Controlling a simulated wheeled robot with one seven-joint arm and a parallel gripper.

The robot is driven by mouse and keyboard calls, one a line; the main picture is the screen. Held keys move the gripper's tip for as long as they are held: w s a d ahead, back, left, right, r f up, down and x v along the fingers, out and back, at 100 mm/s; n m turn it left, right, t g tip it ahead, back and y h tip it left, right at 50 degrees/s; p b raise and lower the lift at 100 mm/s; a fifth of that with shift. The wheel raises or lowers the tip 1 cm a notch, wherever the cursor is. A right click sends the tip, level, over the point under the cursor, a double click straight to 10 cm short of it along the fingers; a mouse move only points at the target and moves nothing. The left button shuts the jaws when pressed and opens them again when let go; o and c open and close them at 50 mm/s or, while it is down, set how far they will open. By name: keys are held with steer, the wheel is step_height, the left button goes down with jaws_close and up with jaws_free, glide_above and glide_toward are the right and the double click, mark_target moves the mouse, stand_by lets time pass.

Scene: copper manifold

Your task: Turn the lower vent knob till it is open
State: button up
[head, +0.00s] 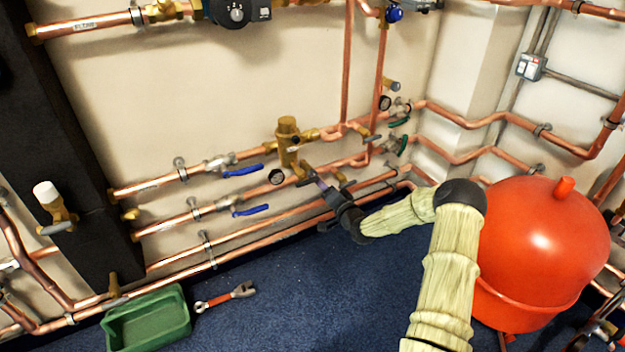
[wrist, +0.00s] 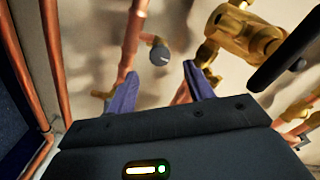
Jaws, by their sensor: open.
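A small round grey knob (wrist: 160,56) on a short brass stem sticks out from a copper pipe in the wrist view. It appears beyond the gap between my fingertips, with no finger seen touching it. I take it for the lower vent knob, though no label shows. My gripper (wrist: 158,78) has its two purple fingers apart, with nothing between them. In the head view my gripper (head: 320,184) is low at the wall pipes, just below the brass valve body (head: 288,142). There my gripper and the fittings overlap, and I cannot make out this knob.
Brass fittings (wrist: 245,35) and a dark bar (wrist: 290,50) crowd the right of the wrist view. Blue-handled valves (head: 243,171) stand to the left. A red tank (head: 545,240) is at the right. A green tray (head: 150,322) and wrench (head: 226,296) lie on the open blue floor.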

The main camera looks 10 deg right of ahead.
mark_target(313, 174)
steer(key=b+x, duration=0.3)
steer(key=x, duration=0.5)
steer(key=shift+s, duration=0.1)
steer(key=c, duration=1)
